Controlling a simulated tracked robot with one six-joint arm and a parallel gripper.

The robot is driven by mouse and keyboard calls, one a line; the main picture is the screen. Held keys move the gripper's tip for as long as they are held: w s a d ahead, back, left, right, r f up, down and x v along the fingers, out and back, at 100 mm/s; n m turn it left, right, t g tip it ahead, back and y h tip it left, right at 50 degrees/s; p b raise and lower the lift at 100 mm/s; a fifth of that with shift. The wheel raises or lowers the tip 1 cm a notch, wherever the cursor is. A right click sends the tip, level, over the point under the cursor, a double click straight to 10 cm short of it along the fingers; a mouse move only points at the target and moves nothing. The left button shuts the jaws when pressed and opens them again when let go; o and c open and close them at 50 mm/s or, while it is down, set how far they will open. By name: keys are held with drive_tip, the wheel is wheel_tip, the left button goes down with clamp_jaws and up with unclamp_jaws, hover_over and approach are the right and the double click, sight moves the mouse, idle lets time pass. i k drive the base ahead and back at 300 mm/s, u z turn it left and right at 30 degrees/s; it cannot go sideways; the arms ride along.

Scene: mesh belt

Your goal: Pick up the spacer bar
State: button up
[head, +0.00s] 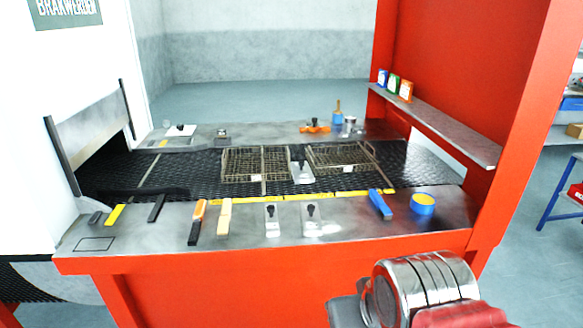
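Several bar-like pieces lie apart along the near metal ledge, and I cannot tell for sure which is the spacer bar. They are a short yellow bar (115,215) at the left, a black bar (157,207) right of it, an orange and black piece (197,223), a pale yellow bar (224,217) close beside that, and a blue piece (380,204) at the right. My arm shows at the bottom right, in front of the ledge. My gripper's fingers are not in view.
Wire baskets (240,178) sit on the black mesh belt (205,165) behind the ledge. Two black-knobbed clamps (271,221) and a blue-yellow tape roll (422,204) stand on the ledge (345,225). A red frame (455,70) rises at the right.

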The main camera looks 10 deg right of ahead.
sight(301, 173)
drive_tip(key=z, duration=0.05)
drive_tip(key=i, duration=1.2)
